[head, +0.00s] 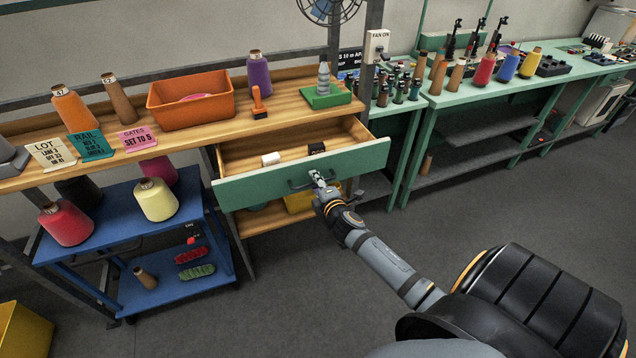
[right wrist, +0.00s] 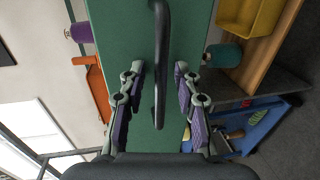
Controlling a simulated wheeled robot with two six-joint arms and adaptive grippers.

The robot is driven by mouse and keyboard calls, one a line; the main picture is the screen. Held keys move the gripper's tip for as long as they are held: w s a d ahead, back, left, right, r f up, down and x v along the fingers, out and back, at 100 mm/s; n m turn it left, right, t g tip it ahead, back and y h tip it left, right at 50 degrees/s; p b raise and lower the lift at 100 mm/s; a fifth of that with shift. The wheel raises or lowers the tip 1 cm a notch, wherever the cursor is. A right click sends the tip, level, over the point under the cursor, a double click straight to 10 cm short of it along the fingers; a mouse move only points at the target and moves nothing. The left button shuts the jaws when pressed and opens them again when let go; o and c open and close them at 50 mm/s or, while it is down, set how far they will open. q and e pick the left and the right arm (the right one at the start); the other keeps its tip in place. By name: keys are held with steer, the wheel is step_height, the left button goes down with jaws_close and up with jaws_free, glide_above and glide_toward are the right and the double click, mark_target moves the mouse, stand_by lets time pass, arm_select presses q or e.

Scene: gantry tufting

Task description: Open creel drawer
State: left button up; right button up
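The green-fronted creel drawer (head: 245,186) stands pulled out from under the wooden bench in the head view. Its dark bar handle (head: 296,186) is at the middle of the front. My right gripper (head: 318,178) is at the handle. In the right wrist view, the fingers of my right gripper (right wrist: 159,85) are apart, one on each side of the handle (right wrist: 161,50), with a gap to it on both sides. The green front (right wrist: 115,25) fills the middle there. My left gripper is out of view.
A blue cart (head: 120,232) with yarn cones stands left of the drawer. An orange bin (head: 190,98) and a purple cone (head: 258,73) are on the bench (head: 220,132). A yellow bin (head: 300,200) sits below the drawer. The floor (head: 320,280) in front is clear.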

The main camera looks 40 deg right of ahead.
steer(key=v, duration=1.2)
steer(key=shift+w+d, duration=0.1)
steer(key=s+d+f+m+g, duration=0.2)
steer(key=s+f, duration=0.1)
steer(key=f, duration=0.6)
steer(key=s+d+f+m+g, duration=0.2)
steer(key=s+f+g, duration=0.1)
steer(key=f, duration=0.7)
steer(key=s+d+f+m+g, duration=0.2)
steer(key=s+f, duration=0.1)
steer(key=f, duration=0.6)
steer(key=s+a+f+m+g+y, duration=0.1)
steer(key=s+a+f+m+g, duration=0.2)
steer(key=s+a+f, duration=0.3)
steer(key=s+a+f+m+g+y, duration=0.2)
steer(key=s+a+f+m+g, duration=0.2)
steer(key=s+f, duration=1.2)
steer(key=s+a+m, duration=0.2)
steer(key=s, duration=0.3)
